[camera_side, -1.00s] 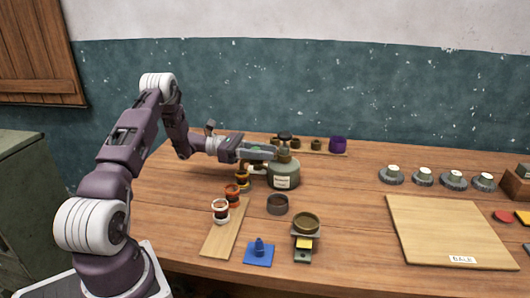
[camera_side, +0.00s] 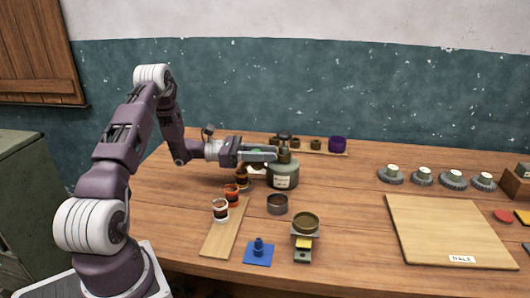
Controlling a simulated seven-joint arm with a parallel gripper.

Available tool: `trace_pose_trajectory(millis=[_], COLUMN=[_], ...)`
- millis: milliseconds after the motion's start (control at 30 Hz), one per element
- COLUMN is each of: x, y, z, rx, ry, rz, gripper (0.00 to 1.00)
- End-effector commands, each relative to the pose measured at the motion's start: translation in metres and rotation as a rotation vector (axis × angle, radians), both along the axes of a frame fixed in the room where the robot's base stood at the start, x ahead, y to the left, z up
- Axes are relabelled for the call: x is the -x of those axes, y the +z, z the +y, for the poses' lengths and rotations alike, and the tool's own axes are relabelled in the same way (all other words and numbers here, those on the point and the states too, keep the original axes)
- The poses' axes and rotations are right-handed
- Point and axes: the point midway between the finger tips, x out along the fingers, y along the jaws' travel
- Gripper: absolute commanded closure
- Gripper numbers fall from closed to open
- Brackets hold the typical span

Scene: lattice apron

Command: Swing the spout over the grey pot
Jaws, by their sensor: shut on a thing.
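The grey-green dispenser (camera_side: 284,175) with a white label stands at the back middle of the table, with a dark top. Its spout (camera_side: 257,169) is pale and mostly hidden at its left side, by my gripper (camera_side: 268,154). My gripper reaches in from the left and is shut at the spout; the exact contact is hidden. The grey pot (camera_side: 277,204) stands open on the table in front of the dispenser, apart from it. The spout points left, and its tip is not over the grey pot.
A blue piece (camera_side: 258,250) and a brass bowl on a stand (camera_side: 305,222) are in front. A purple cup (camera_side: 338,144) is behind; a large board (camera_side: 445,231) lies right.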

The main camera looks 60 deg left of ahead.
Motion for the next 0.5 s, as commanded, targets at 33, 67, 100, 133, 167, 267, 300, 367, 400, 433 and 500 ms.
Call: trace_pose_trajectory(millis=[33, 67, 100, 133, 167, 267, 300, 367, 400, 433, 500], x=[0.001, 0.001, 0.001, 0.001, 0.001, -0.001, -0.001, -0.002, -0.003, -0.004, -0.005], y=[0.001, 0.001, 0.001, 0.001, 0.001, 0.0, 0.0, 0.0, 0.0, 0.0, 0.0], z=[-0.003, -0.005, -0.008, -0.009, -0.011, -0.018, -0.02, -0.024, -0.027, -0.028, -0.032], rx=[0.004, 0.004, 0.005, 0.005, 0.004, 0.004, 0.004, 0.004, 0.003, 0.004, 0.001], ry=[0.036, 0.062, 0.097, 0.124, 0.152, 0.244, 0.281, 0.333, 0.368, 0.393, 0.449], rz=[0.001, 0.002, 0.003, 0.003, 0.003, 0.004, 0.004, 0.004, 0.003, 0.004, 0.002], gripper=[1.0, 1.0, 1.0, 1.0, 1.0, 1.0, 1.0, 1.0, 1.0, 1.0, 1.0])
